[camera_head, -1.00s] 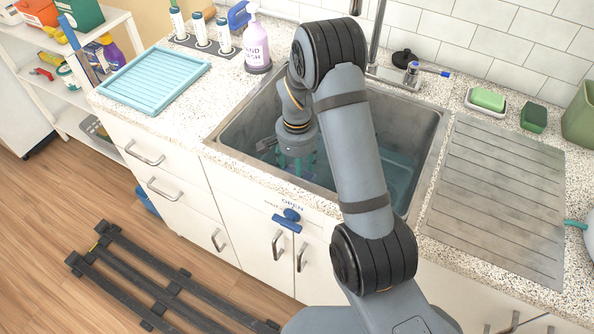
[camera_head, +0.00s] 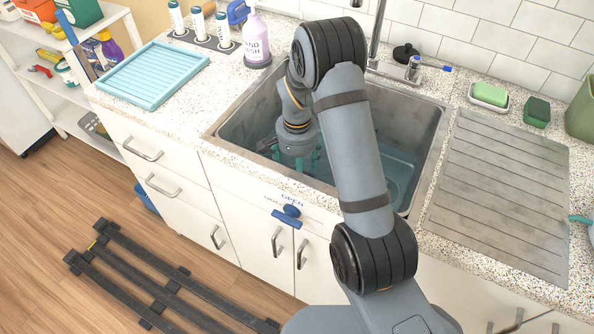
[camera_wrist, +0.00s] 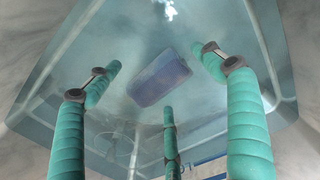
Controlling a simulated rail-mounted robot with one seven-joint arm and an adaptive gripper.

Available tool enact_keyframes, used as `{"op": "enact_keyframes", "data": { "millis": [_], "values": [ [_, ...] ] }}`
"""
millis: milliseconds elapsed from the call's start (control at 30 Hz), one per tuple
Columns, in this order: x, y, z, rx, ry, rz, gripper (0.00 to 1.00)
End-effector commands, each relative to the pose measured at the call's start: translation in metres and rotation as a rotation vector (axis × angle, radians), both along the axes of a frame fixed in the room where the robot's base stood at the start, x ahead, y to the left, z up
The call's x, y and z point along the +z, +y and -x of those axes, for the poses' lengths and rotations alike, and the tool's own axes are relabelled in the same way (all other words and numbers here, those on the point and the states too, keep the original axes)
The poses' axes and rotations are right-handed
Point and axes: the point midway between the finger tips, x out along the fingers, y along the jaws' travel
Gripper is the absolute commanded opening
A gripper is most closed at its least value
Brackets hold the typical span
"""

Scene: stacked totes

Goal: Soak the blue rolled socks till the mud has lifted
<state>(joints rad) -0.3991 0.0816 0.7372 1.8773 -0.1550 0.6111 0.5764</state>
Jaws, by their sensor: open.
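My gripper (camera_head: 297,160) is down inside the steel sink (camera_head: 225,133), in the left part of the basin. In the wrist view its teal fingers (camera_wrist: 160,75) are spread open and hold nothing. A blue-violet, block-like bundle (camera_wrist: 158,78) lies under cloudy bluish water (camera_wrist: 95,45) between and beyond the fingertips. It may be the blue rolled socks; its texture and any mud on it are too blurred to tell. I see no finger closed on it. In the head view my arm and gripper hide the bundle.
A teal ribbed tray (camera_head: 153,73) and a hand wash bottle (camera_head: 256,40) stand left of the sink. The tap (camera_head: 378,35) rises behind it. A grooved drainboard (camera_head: 500,185), green soap (camera_head: 490,94) and a dark green sponge (camera_head: 537,111) are to the right.

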Motion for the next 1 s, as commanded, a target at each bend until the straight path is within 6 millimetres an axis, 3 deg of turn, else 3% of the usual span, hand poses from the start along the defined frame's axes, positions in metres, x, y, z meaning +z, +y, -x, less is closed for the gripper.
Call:
{"op": "enact_keyframes", "data": {
  "millis": [367,800,1000],
  "values": [
    [0.011,0.0,-0.001,0.0,-0.003,-0.001,0.82],
    [0.097,0.0,-0.001,0.001,-0.005,-0.001,0.82],
    [0.117,0.0,0.0,0.0,-0.001,-0.001,0.82]
  ]
}}
